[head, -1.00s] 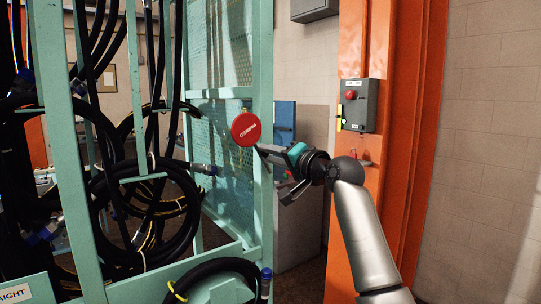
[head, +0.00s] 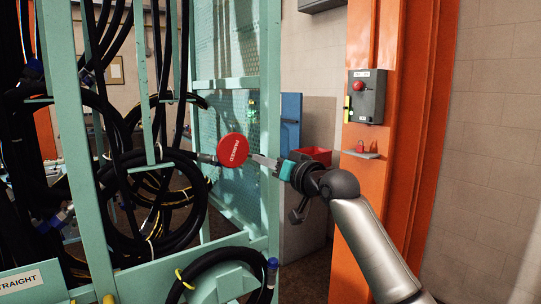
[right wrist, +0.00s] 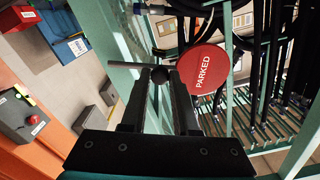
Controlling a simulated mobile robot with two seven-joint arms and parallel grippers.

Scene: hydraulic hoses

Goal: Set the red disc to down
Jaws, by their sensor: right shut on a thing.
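The red disc (head: 233,150) reads PARKED and stands beside the green frame post (head: 270,120), its lettering tilted steeply. It also shows in the right wrist view (right wrist: 203,70), just beyond and right of my fingertips. My right gripper (head: 264,161) reaches in from the right, close to the disc's right edge. In the right wrist view its fingers (right wrist: 159,74) are closed around a dark round end, with a thin grey rod (right wrist: 125,64) running off to the left. How this piece joins the disc is partly hidden. My left gripper is not in view.
Black hoses (head: 165,205) hang in coils inside the green frame on the left. A grey box with a red button (head: 366,97) is on the orange column (head: 372,40) at right. A red bin (head: 316,156) and a blue panel (head: 291,122) stand behind my arm.

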